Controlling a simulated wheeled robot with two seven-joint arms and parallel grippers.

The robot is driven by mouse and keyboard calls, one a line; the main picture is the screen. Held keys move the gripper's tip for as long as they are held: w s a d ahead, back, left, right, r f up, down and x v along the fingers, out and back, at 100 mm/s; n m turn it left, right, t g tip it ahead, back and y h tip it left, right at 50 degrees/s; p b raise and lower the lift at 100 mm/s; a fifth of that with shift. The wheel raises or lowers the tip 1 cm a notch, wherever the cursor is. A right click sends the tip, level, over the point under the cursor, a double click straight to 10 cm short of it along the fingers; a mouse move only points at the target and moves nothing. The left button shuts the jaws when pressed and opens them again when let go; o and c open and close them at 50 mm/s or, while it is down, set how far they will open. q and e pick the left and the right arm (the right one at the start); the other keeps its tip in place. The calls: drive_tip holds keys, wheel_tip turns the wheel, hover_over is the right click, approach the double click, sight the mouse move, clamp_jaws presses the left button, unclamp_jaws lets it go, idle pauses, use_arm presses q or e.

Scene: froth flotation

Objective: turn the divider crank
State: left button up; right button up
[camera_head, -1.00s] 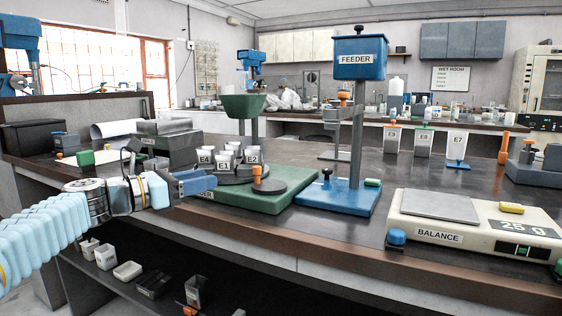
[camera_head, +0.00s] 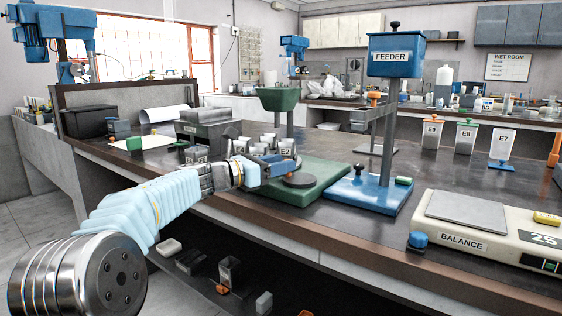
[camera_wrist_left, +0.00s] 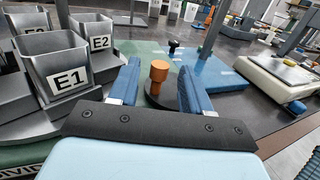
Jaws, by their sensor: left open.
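The divider has a green base (camera_head: 318,190) carrying a dark round disc (camera_head: 298,181) with an upright orange crank knob (camera_wrist_left: 159,72). A ring of grey cups, including E2 (camera_head: 287,153) and E1 (camera_wrist_left: 68,79), stands beside the disc. My left gripper (camera_head: 284,167) reaches in from the left at the divider, largely covering the knob in the head view. In the left wrist view, its blue fingers are open (camera_wrist_left: 160,84), with the knob showing between and slightly beyond them. I cannot tell whether either finger touches it. My right gripper is not in view.
The blue feeder stand (camera_head: 368,194) rises right of the divider, and the balance (camera_head: 460,238) sits farther right. A green funnel (camera_head: 278,98) is above and behind the cups. Labelled cups, including E9 (camera_head: 432,133), stand at back right. Bare bench lies behind the feeder.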

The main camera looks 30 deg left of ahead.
use_arm(q)
drive_tip(key=shift+w+d, duration=0.15)
drive_tip(key=shift+w, duration=0.25)
drive_tip(key=shift+c, duration=0.4)
clamp_jaws()
drive_tip(key=shift+w+m+g+h, duration=0.25)
drive_tip(key=shift+m+g+h, duration=0.25)
drive_tip(key=shift+m+h, duration=0.3)
drive_tip(key=shift+o, duration=0.4)
unclamp_jaws()
drive_tip(key=b+v, duration=0.2)
drive_tip(key=v, duration=1.2)
drive_tip(key=shift+a+b, duration=0.2)
drive_tip(key=shift+b, duration=0.1)
